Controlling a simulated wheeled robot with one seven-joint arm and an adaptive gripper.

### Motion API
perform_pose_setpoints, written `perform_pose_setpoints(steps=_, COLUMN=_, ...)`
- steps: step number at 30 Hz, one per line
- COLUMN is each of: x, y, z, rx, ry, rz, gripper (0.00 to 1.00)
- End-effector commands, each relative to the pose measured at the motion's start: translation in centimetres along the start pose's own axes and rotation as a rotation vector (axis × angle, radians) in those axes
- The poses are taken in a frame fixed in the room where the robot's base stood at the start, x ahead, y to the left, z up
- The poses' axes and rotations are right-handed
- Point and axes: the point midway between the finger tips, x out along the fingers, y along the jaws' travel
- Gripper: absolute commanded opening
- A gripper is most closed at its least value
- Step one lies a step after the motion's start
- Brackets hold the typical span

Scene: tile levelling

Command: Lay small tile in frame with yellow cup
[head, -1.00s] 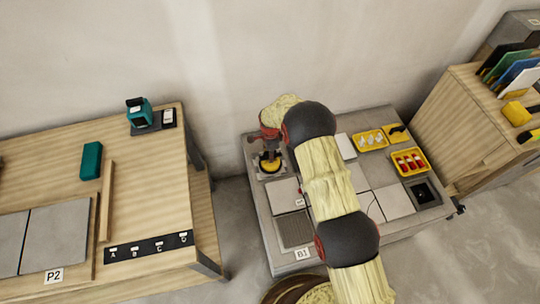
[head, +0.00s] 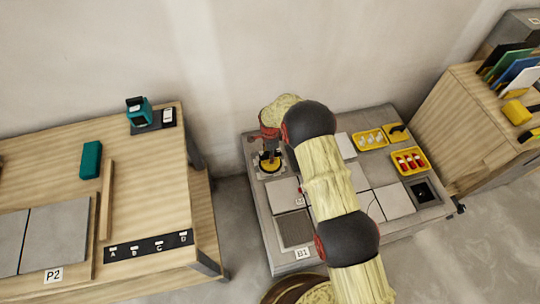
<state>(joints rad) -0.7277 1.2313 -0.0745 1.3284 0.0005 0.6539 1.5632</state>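The yellow cup (head: 269,166), with a dark top, is at a grey holder (head: 259,174) at the left back of the grey bench. My gripper (head: 270,153) is right above it, pointing down. At this size I cannot tell whether its fingers are open or shut on the cup. A light small tile (head: 346,145) lies behind my arm. A square bed with a pale border and darker middle (head: 294,229) is at the front left beside the B1 label (head: 302,253). A dark square opening with a grey border (head: 424,191) is at the right.
Large grey tiles (head: 393,201) lie on the bench, partly hidden by my arm. Yellow trays (head: 410,161) hold red and white pieces. The wooden table (head: 145,200) stands left across a floor gap; a wooden cabinet (head: 455,130) stands right.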

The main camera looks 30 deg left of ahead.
Motion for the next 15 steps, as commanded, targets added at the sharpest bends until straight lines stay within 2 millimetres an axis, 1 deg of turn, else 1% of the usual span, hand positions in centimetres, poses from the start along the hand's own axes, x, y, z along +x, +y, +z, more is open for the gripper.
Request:
perform_pose_setpoints(steps=1, x=0.03, y=0.03, z=0.00, rx=0.000, ry=0.000, rz=0.001, gripper=0.33)
perform_pose_setpoints(steps=3, x=0.04, y=0.04, z=0.00, rx=0.000, ry=0.000, rz=0.001, gripper=0.37)
perform_pose_setpoints(steps=11, x=0.14, y=0.15, z=0.00, rx=0.000, ry=0.000, rz=0.003, gripper=0.37)
perform_pose_setpoints(steps=15, x=-0.61, y=0.06, z=0.00, rx=0.000, ry=0.000, rz=0.001, gripper=0.37)
